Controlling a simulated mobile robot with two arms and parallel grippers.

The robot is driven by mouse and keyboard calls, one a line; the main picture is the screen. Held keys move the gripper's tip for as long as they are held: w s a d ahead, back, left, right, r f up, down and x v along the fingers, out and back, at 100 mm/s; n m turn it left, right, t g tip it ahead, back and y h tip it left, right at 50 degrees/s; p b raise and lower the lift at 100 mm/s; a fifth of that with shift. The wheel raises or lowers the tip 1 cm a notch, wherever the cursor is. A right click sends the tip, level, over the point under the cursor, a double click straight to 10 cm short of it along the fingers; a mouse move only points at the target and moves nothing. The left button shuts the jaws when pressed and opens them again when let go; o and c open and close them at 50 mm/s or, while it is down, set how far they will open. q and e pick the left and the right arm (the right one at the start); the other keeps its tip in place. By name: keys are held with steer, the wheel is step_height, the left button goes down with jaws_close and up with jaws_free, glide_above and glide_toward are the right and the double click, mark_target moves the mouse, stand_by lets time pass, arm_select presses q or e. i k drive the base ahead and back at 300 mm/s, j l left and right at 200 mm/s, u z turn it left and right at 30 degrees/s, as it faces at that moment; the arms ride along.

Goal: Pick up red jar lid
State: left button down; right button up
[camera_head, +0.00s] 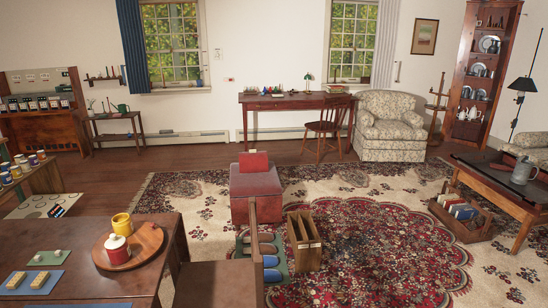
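A small red and white jar (118,252) stands upright on a round wooden tray (148,240) on the dark brown table at the lower left. Its top, with a small knob, is where a lid sits; the lid (115,241) is too small to make out its exact edge. A yellow mug (121,225) stands just behind the jar on the same tray. Neither of my grippers shows in the head view, so I cannot see where they are relative to the jar.
The brown table (90,285) also bears blue mats (45,258) with small pale pieces. A wooden chair (240,275) stands at the table's right edge. A red padded seat (254,185) and a wooden rack (303,242) stand on the patterned rug (400,240). Rug is open further right.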

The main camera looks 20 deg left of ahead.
mark_target(115, 241)
steer(key=u, duration=1.7)
